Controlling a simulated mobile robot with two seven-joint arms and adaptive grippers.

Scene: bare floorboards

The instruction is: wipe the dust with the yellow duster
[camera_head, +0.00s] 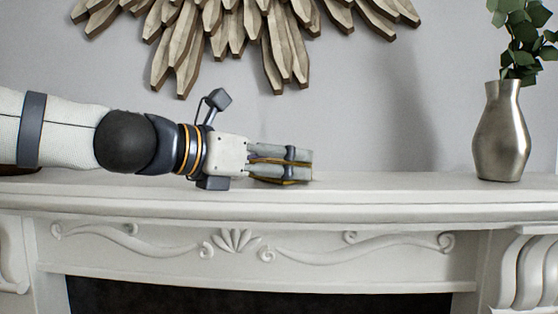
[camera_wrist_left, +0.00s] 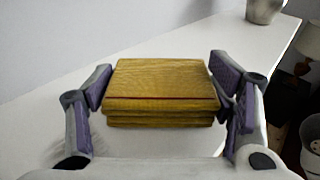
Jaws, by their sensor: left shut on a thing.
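The yellow duster (camera_wrist_left: 160,86) is a folded, stacked cloth between the two purple-padded fingers of my left gripper (camera_wrist_left: 163,88) in the left wrist view. In the head view my left gripper (camera_head: 298,165) is shut on it, low over the white mantel shelf (camera_head: 390,192). I cannot tell whether the duster touches the shelf. No dust can be made out on the shelf. My right gripper is not in view.
A silver vase (camera_head: 502,135) with green leaves stands on the shelf at the right. A wooden sunburst decoration (camera_head: 235,35) hangs on the wall above. The shelf between my left gripper and the vase is clear. The shelf's front edge drops to the carved fireplace surround (camera_head: 330,248).

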